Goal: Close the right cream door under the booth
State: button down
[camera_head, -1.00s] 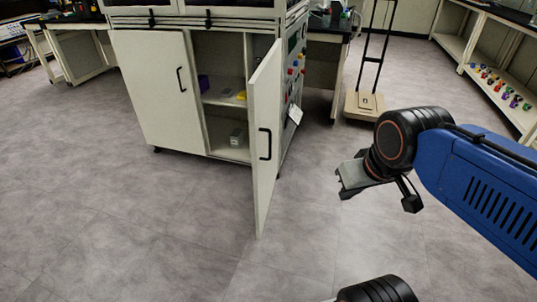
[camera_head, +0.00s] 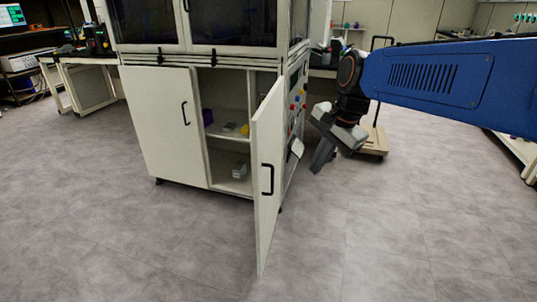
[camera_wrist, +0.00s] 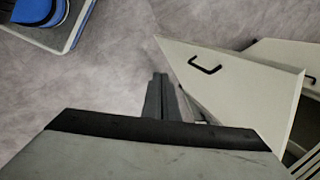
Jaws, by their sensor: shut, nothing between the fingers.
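The right cream door (camera_head: 266,180) under the booth stands wide open, swung out toward me, with a black handle on its face. It also shows in the wrist view (camera_wrist: 235,85), to the right of my fingers. The left cream door (camera_head: 165,125) is closed. My gripper (camera_head: 318,168) is to the right of the open door with a gap between them in the head view. Its fingers point down, together and empty; they also show in the wrist view (camera_wrist: 161,95). Whether they touch the door is not clear there.
The open cabinet (camera_head: 228,142) shows shelves with a purple item, a yellow item and a grey block. The booth's control panel (camera_head: 297,95) with coloured knobs is behind the door. A cart (camera_head: 373,142) stands behind my gripper. The floor in front is clear.

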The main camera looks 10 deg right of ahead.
jog(key=w+a+r+m+g+y, duration=0.1)
jog(key=w+a+r+m+y, duration=0.1)
jog(key=w+m, duration=1.05)
jog(key=w+a+f+n, duration=0.2)
jog(key=w+a+f, duration=0.3)
jog(key=a+f, duration=0.2)
jog(key=shift+w+f, duration=0.4)
jog(key=shift+f, duration=0.65)
